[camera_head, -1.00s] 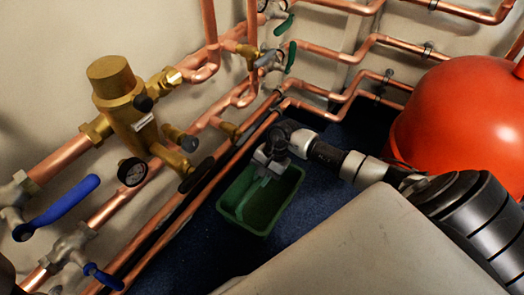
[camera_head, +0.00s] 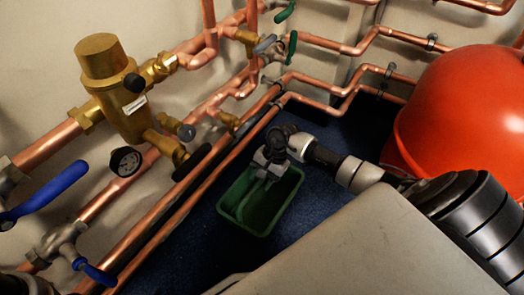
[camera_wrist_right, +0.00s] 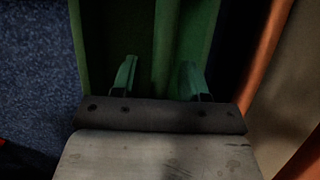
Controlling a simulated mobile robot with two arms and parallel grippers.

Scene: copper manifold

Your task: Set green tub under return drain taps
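The green tub (camera_head: 279,214) sits on the dark blue floor beside the low copper pipes in the head view. It also fills the upper middle of the right wrist view (camera_wrist_right: 95,50). My right gripper (camera_head: 262,172) reaches over the tub's far end. Its two fingers (camera_wrist_right: 158,78) are apart, with a raised green strip of the tub between them; firm contact does not show. Two green-handled taps (camera_head: 291,46) are on the pipes above and beyond the tub. Blue-handled valves (camera_head: 50,190) are at the left. No label shows which taps are the return drains. My left gripper is out of view.
A large red tank (camera_head: 465,110) stands at the right. Copper pipes (camera_head: 180,205) run low along the left of the tub. A brass valve body (camera_head: 118,95) and gauge (camera_head: 125,161) stick out from the wall.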

